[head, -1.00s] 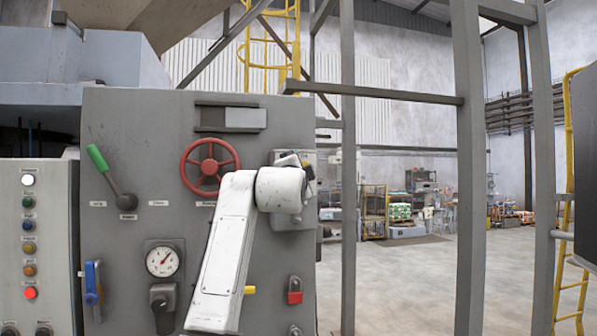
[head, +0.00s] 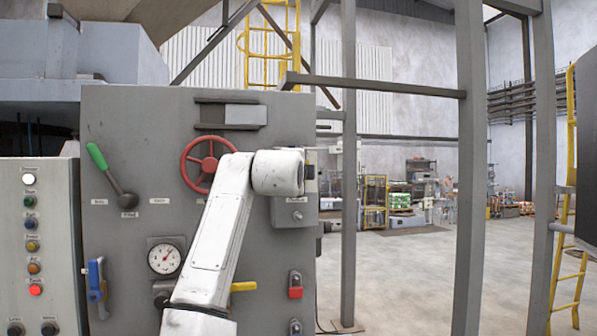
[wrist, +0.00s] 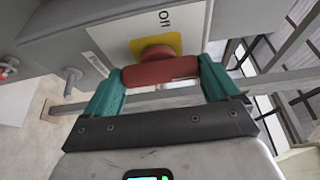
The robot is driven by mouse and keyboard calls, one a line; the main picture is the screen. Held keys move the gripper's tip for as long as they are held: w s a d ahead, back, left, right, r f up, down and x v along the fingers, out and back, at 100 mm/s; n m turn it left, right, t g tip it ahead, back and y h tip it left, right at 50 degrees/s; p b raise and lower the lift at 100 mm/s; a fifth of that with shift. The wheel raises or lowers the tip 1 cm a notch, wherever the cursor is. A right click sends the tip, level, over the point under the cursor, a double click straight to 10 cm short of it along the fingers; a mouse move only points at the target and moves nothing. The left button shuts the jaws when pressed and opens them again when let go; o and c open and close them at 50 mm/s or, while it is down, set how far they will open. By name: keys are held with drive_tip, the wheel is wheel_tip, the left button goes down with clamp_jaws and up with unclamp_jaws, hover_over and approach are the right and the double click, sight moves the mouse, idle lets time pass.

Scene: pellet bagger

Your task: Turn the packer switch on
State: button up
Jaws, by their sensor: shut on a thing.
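The switch is a red bar handle (wrist: 150,71) on a round red base over a yellow plate (wrist: 174,43), in the wrist view. The word "Off" shows sideways on the pale label (wrist: 119,38) beside the plate; no "On" mark can be made out. My gripper (wrist: 162,74) has teal fingers, one at each end of the red handle, and is shut on it. The handle lies nearly level across the wrist picture. In the head view my white arm hides the gripper and the handle.
The grey machine panel (head: 140,140) carries a red handwheel (head: 193,180), a green-tipped lever (head: 97,157), a gauge (head: 165,259), a blue handle (head: 95,276) and a red padlock (head: 296,293). Grey posts (head: 471,150) stand at right; open floor (head: 400,290) lies between them.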

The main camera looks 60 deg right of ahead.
drive_tip(key=shift+d+f, duration=0.1)
drive_tip(key=shift+f, duration=0.05)
drive_tip(key=o, duration=0.8)
drive_tip(key=shift+s, duration=0.1)
drive_tip(key=b+v, duration=0.3)
drive_tip(key=v, duration=0.8)
